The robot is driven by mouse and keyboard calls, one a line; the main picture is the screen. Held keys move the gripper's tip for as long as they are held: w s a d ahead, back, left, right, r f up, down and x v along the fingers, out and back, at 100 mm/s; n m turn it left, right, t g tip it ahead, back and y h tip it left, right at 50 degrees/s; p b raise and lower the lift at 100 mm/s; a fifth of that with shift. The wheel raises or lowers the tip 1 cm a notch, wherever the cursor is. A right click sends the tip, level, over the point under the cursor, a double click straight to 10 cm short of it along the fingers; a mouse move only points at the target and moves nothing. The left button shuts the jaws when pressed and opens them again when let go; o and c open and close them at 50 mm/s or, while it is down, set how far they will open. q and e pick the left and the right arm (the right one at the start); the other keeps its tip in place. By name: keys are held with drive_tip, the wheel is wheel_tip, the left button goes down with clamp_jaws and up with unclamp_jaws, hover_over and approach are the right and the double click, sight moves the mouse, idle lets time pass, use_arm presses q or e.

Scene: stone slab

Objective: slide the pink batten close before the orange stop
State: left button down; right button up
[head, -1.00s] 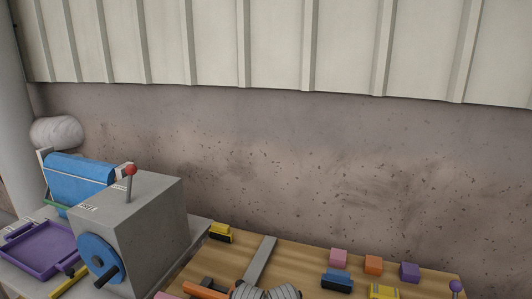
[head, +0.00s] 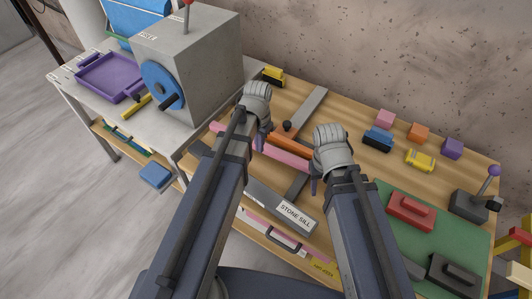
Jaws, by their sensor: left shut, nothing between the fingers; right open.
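The pink batten (head: 286,158) lies on the wooden bench top in the head view, running diagonally behind my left arm; its left end shows left of that arm. The orange stop (head: 290,145) is a bar lying just beyond the batten, near its right part; a narrow gap or contact between them cannot be told. My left gripper (head: 262,142) is shut and empty, fingers down over the batten near the stop's left end. My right gripper (head: 315,184) is open, fingers down near the batten's right end, which its wrist partly hides.
A grey slab labelled stone sill (head: 294,214) lies at the bench's near edge. A grey strip (head: 305,112) runs behind the stop. Coloured blocks and toy cars stand at the back right. A grey machine with a blue wheel (head: 163,85) stands left, beside a purple tray (head: 84,74).

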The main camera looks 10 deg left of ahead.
sight(270, 151)
use_arm(q)
drive_tip(key=shift+f, duration=0.15)
use_arm(e)
drive_tip(key=shift+f, duration=0.15)
use_arm(q)
wheel_tip(270, 151, down, 10)
drive_tip(key=b, duration=1)
drive_tip(key=shift+f, duration=0.1)
use_arm(e)
wheel_tip(270, 151, down, 10)
drive_tip(key=shift+f, duration=0.1)
use_arm(q)
drive_tip(key=w, duration=0.1)
drive_tip(key=w+d, duration=0.1)
drive_tip(key=w, duration=0.1)
drive_tip(key=shift+w+d+r, duration=0.2)
drive_tip(key=shift+d+r, duration=0.05)
use_arm(e)
drive_tip(key=shift+r, duration=0.3)
use_arm(q)
drive_tip(key=shift+w+d, duration=0.1)
drive_tip(key=shift+w+d, duration=0.25)
drive_tip(key=shift+w, duration=0.3)
drive_tip(key=shift+w+d, duration=0.2)
drive_tip(key=shift+w, duration=0.3)
drive_tip(key=shift+s, duration=0.1)
drive_tip(key=shift+r, duration=0.1)
